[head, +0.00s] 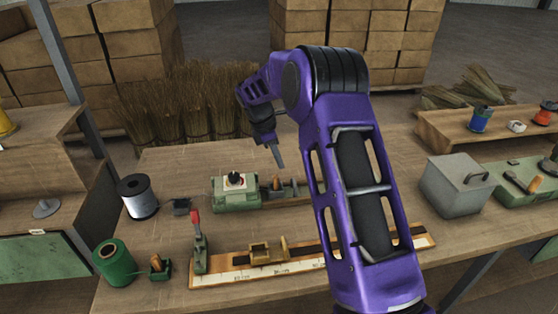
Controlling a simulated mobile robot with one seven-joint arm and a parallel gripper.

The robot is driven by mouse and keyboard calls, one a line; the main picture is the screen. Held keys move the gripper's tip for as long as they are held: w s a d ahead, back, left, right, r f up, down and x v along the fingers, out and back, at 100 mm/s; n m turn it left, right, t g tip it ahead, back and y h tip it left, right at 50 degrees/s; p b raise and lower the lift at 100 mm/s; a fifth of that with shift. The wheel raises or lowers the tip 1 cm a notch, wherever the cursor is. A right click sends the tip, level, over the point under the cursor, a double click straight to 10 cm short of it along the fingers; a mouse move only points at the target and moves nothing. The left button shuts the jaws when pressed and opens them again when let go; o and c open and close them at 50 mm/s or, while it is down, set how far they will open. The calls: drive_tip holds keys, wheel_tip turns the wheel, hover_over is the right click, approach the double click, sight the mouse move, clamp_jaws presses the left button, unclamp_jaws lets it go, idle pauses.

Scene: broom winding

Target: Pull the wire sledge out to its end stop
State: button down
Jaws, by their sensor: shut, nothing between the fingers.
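My gripper (278,158) is shut and empty, pointing down over the middle of the bench. Below its tip, a small carriage with an upright wooden handle (277,184) sits beside a green machine (236,194) with a white top and dark knob; this looks like the wire sledge. The gripper looks above the handle and apart from it. A dark rail (296,191) runs right from there and passes behind my arm, so its far end is hidden.
In front lies a measuring board (300,265) with a red-handled lever (196,226) and a wooden block (260,254). A grey wire spool (138,197) and a green spool (114,263) stand left. A grey lidded box (458,184) stands right. Broom bundles (190,105) stand behind.

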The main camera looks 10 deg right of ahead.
hover_over(286, 192)
wheel_tip(286, 192, down, 7)
drive_tip(key=shift+w+a+r, duration=0.1)
drive_tip(key=shift+a, duration=0.05)
idle(0.5)
